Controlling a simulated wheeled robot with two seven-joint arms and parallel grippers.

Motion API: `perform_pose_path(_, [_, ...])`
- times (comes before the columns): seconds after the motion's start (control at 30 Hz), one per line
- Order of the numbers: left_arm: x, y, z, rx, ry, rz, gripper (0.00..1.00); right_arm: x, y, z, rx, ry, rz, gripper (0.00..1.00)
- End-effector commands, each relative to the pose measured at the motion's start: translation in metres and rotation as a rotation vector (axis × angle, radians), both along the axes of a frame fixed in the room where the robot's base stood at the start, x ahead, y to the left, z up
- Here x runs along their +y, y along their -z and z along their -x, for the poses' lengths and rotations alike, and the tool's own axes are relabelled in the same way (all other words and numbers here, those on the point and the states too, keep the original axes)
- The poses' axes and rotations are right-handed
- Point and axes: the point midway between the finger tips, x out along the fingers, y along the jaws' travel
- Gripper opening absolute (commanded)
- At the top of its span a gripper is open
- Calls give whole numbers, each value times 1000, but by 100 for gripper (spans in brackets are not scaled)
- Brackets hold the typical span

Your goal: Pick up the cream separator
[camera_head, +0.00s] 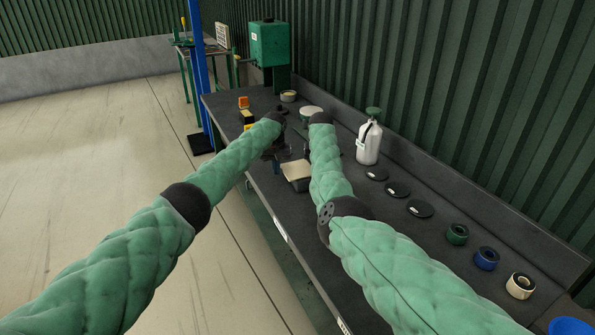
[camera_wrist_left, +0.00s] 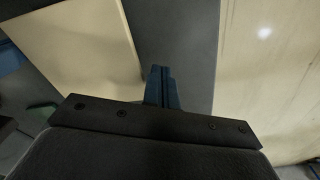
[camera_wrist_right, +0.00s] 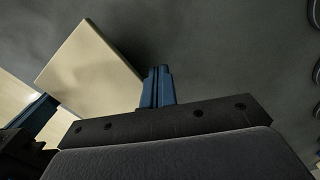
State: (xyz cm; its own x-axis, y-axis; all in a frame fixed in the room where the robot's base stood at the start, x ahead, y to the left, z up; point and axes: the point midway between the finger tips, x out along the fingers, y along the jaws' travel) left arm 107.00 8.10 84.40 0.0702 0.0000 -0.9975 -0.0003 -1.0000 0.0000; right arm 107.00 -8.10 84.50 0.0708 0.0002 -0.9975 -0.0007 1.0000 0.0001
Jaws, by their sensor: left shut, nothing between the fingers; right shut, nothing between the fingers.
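The cream separator (camera_head: 296,170) is a flat cream square panel near the front edge of the dark bench, between my arms in the head view. It fills the upper left of the left wrist view (camera_wrist_left: 80,45) and shows left of the fingers in the right wrist view (camera_wrist_right: 92,68). My left gripper (camera_head: 278,156) is shut and empty near its far side; its blue fingertips (camera_wrist_left: 160,70) appear beside the panel. My right gripper (camera_wrist_right: 158,72) is shut and empty beside the panel's corner. In the head view my right forearm mostly hides the right gripper. Contact cannot be told.
Black discs (camera_head: 397,189) lie behind my right arm, with green (camera_head: 457,234), blue (camera_head: 486,258) and cream (camera_head: 520,286) coils farther right. A white bottle (camera_head: 368,145) stands near the wall. Orange (camera_head: 243,102) and yellow items sit at the far end. A blue post (camera_head: 195,70) stands beside the bench.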

Motion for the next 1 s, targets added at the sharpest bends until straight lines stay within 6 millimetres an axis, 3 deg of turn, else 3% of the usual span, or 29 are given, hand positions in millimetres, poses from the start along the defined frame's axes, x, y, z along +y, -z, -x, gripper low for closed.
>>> perform_pose_path(1.0, [-14,-5,0,-1,4,4,0,13,-4,0,1,-2,-3,0])
